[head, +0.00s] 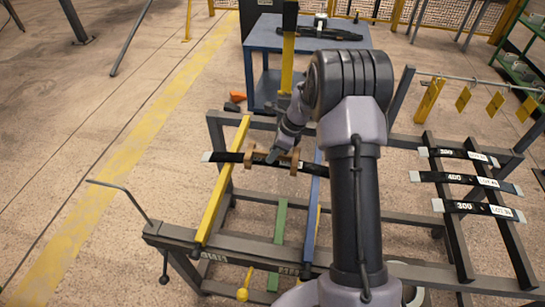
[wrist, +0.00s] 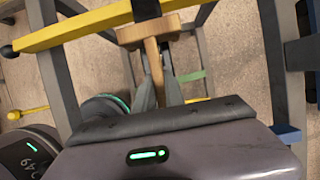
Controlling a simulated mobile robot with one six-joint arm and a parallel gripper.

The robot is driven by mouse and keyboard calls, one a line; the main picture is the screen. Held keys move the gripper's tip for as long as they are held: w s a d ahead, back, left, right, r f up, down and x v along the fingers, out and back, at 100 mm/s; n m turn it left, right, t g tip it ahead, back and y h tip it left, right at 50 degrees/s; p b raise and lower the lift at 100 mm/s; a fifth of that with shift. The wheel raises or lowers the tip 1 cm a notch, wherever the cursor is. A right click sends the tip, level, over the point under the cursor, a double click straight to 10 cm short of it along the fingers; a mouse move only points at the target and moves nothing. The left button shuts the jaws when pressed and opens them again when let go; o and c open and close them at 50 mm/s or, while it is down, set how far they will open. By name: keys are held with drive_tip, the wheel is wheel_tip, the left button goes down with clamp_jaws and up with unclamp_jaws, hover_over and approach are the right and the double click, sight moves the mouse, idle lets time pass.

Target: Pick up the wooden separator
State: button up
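The wooden separator (head: 257,158) is a light-brown spool-like piece with a wider block at each end and a thin bar between. In the head view it lies along the black leaf spring (head: 227,157), between the yellow rail and the blue rail. My gripper (head: 272,156) reaches down over its middle. In the wrist view the separator (wrist: 153,52) shows its far block and its bar. The bar runs between the fingertips of my gripper (wrist: 157,80), which sit close on both sides of it. The separator's near end is hidden by the gripper in the wrist view.
The yellow rail (head: 222,184) and the blue rail (head: 309,222) stand close on either side. Several labelled springs (head: 468,178) lie on the rack at right. A blue table (head: 262,37) with tools stands behind. Open floor (head: 60,130) lies to the left.

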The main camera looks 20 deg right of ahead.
sight(268, 152)
clamp_jaws()
wheel_tip(268, 152, up, 4)
drive_tip(key=p, duration=0.2)
drive_tip(key=shift+r+p, duration=0.1)
drive_tip(key=shift+p, duration=0.2)
drive_tip(key=s+d+r+p, duration=0.1)
drive_tip(key=s+d+p, duration=0.1)
drive_tip(key=s, duration=1.4)
drive_tip(key=shift+d, duration=0.2)
